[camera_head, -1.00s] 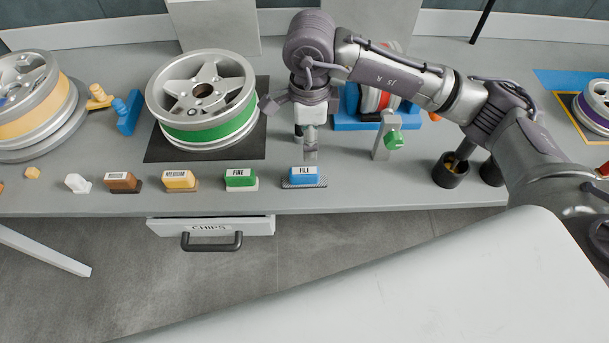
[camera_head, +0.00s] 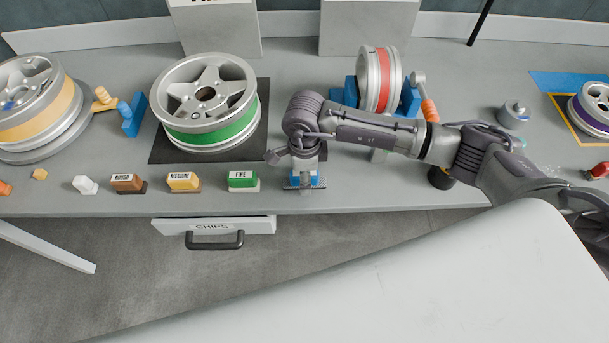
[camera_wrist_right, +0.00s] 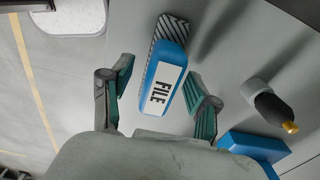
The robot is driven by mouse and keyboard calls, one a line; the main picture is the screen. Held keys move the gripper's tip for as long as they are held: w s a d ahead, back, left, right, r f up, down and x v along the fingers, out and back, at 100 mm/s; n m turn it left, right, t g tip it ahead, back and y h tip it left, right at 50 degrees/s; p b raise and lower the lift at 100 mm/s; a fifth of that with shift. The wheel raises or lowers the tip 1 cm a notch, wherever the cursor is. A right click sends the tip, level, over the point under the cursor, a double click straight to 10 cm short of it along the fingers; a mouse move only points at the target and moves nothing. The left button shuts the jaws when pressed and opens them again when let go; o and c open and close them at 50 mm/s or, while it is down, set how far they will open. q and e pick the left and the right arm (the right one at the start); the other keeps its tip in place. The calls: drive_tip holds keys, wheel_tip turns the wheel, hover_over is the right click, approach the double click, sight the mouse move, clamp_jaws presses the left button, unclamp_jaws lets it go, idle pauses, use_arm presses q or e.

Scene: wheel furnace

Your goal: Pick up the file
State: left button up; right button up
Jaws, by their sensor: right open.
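The file (camera_wrist_right: 166,82) is a blue block with a white FILE label on a ridged, patterned base. In the right wrist view it lies between the two spread fingers of my right gripper (camera_wrist_right: 157,98), with a gap visible on the left side. In the head view the file (camera_head: 314,181) is mostly hidden under my right gripper (camera_head: 305,180), which is over it near the bench's front edge. My right gripper is open and holds nothing. My left gripper is not in view.
Left of the file stand the green FINE block (camera_head: 243,181), the yellow MEDIUM block (camera_head: 183,182) and a brown block (camera_head: 128,184). Behind are a green-banded wheel (camera_head: 205,105) and a red-banded wheel (camera_head: 380,80) in a blue stand. A CHIPS drawer (camera_head: 212,227) is below the bench edge.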

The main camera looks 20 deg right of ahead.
clamp_jaws()
idle(0.3)
